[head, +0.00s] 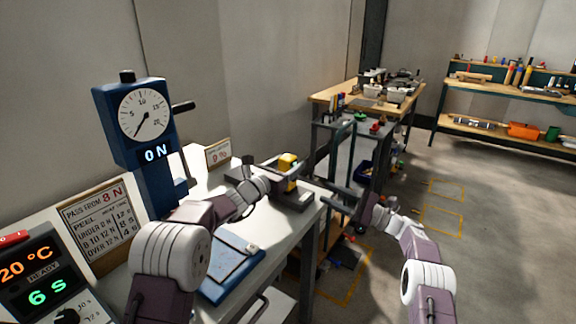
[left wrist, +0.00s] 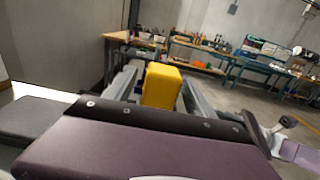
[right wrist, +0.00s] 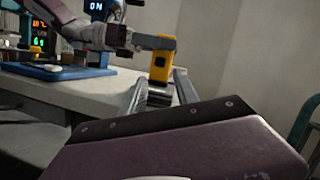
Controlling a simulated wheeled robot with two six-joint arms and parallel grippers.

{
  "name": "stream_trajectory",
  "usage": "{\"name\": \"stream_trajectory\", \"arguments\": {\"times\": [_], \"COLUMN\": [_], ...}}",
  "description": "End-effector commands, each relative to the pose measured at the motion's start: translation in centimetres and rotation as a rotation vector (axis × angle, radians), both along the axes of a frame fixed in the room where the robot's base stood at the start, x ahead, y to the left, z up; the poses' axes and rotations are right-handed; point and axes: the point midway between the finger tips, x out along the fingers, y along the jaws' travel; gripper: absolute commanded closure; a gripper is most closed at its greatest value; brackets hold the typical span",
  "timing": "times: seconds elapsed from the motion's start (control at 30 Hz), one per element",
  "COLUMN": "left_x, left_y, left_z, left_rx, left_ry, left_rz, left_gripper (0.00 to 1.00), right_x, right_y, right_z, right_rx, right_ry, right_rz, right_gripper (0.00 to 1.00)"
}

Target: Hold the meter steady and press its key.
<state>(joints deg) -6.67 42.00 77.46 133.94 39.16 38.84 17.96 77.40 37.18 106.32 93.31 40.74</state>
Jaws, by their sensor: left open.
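The yellow meter (head: 288,159) stands upright near the far end of the white bench. The right wrist view shows it (right wrist: 161,66) with a small dark patch on its face. My left gripper (head: 284,172) is open, with a finger on either side of the meter. The left wrist view shows the meter (left wrist: 161,88) between the two fingers; whether they touch it I cannot tell. My right gripper (head: 336,188) is off the bench's right edge, its fingers apart and empty, pointing toward the meter. I cannot make out the key.
A dark grey block (head: 293,198) lies on the bench below the meter. A blue gauge stand (head: 150,180) reading "ON" rises at the left, near a sign board (head: 97,218) and a timer display (head: 42,272). A blue plate (head: 228,272) lies in front. Workbenches stand farther back.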

Motion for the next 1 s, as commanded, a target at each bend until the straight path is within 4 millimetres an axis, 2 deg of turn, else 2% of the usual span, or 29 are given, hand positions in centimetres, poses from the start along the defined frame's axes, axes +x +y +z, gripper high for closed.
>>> {"name": "stream_trajectory", "arguments": {"times": [0.1, 0.33, 0.37, 0.4, 0.5, 0.53, 1.0], "left_x": [-0.02, -0.03, -0.04, -0.04, -0.04, -0.04, -0.05], "left_y": [0.0, 0.01, 0.01, 0.01, 0.01, 0.01, 0.02], "left_z": [0.0, 0.0, 0.0, 0.0, 0.0, 0.0, -0.01], "left_rx": [0.0, 0.0, 0.0, 0.0, 0.0, 0.0, 0.0], "left_ry": [0.0, 0.0, 0.0, 0.0, 0.0, 0.0, 0.0], "left_rz": [0.0, 0.0, 0.0, 0.0, 0.0, 0.0, 0.0], "left_gripper": [0.36, 1.0, 1.0, 1.0, 1.0, 1.0, 1.0], "right_x": [0.0, 0.0, 0.0, 0.0, 0.0, 0.0, 0.0], "right_y": [0.0, 0.0, 0.0, 0.0, 0.0, 0.0, 0.0], "right_z": [0.0, 0.0, 0.0, 0.0, 0.0, 0.0, 0.0], "right_rx": [0.0, 0.0, 0.0, 0.0, 0.0, 0.0, 0.0], "right_ry": [0.0, 0.0, 0.0, 0.0, 0.0, 0.0, 0.0], "right_rz": [0.0, 0.0, 0.0, 0.0, 0.0, 0.0, 0.0], "right_gripper": [0.64, 0.64, 0.64, 0.69, 0.97, 1.0, 1.0]}}
